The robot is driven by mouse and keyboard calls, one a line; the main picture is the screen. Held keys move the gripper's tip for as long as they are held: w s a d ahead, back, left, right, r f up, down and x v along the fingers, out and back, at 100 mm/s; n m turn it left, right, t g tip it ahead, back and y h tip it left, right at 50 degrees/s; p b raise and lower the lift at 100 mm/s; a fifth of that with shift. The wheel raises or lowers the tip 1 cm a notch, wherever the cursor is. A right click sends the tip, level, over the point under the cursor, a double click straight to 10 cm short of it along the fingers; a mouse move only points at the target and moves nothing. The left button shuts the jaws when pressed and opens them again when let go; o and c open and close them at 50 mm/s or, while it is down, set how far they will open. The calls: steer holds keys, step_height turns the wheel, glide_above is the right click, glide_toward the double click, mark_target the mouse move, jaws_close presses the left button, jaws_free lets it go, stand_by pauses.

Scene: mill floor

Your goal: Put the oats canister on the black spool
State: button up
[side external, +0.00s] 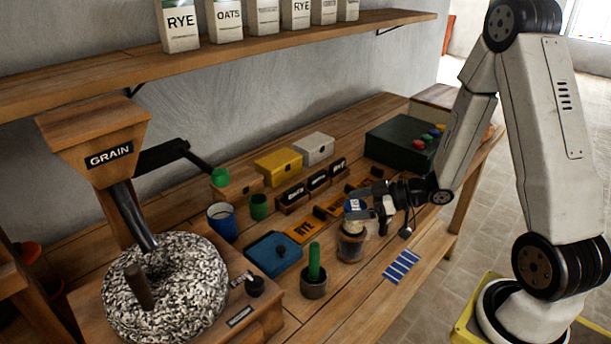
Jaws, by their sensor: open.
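A small pale canister with a blue-and-white top (355,208), which I take for the oats canister, is near the front of the bench. It appears to stand upright on a dark, round, spool-like piece (350,246), which I take for the black spool. Its label is too small to read, and the contact between the two is hard to make out. My gripper (371,212) is open at the canister's right side, with its fingers close to it. The fingers partly hide the canister, and I cannot tell whether they touch it.
A dark cup with a green cylinder (314,262), a blue lidded box (273,254) and an orange RYE strip (306,228) are nearby. Blue strips (402,266) lie front right. A grain mill (165,288) fills the left. A shelf (230,58) with packages hangs above.

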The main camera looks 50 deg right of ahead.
steer(key=v, duration=1.1)
steer(key=shift+s, duration=0.25)
